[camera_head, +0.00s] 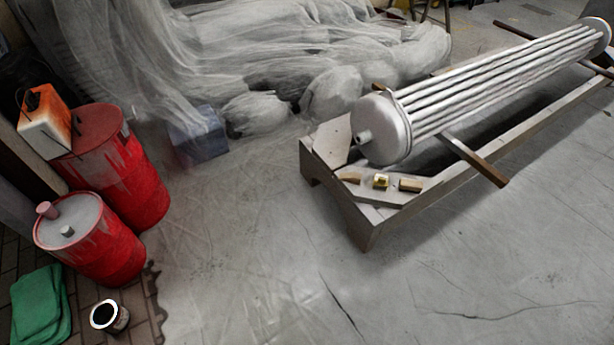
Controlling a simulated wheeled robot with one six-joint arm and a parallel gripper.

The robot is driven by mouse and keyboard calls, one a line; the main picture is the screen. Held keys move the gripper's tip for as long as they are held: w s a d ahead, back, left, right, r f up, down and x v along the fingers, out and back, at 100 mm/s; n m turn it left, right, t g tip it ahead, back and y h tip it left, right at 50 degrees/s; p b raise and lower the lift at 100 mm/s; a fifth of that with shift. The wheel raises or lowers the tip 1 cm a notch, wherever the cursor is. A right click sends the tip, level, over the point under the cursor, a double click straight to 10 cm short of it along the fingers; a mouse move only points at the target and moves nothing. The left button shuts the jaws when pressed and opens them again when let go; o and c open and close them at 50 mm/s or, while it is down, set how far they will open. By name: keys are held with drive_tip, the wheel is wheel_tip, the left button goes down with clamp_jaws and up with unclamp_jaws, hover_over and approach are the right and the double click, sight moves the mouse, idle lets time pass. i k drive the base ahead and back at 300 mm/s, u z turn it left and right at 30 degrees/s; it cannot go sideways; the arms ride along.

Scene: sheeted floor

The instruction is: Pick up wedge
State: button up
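Three small pieces lie in a row on the near end of a low wooden stand (365,228). The left one is a tan wooden piece (350,177) that looks wedge-shaped. The middle one is a small yellowish piece (381,181) with a dark spot. The right one is a tan wooden block (410,185). They are too small to tell for certain which is the wedge. My gripper is not in view.
A grey tube bundle (490,80) lies on the stand behind the pieces, with a wooden bar (474,160) sticking out to the right. Red drums (118,170) and a green cloth (40,305) are at left. Sheeting (250,60) covers the back. The front floor is clear.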

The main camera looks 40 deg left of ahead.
sight(354, 178)
drive_tip(key=u, duration=1.65)
drive_tip(key=k, duration=0.6)
drive_tip(key=z, duration=0.15)
drive_tip(key=i, duration=0.55)
drive_tip(key=z, duration=0.65)
drive_tip(key=i, duration=1.4)
drive_tip(key=u, duration=1.05)
drive_tip(key=i, duration=0.3)
drive_tip(key=u, duration=0.4)
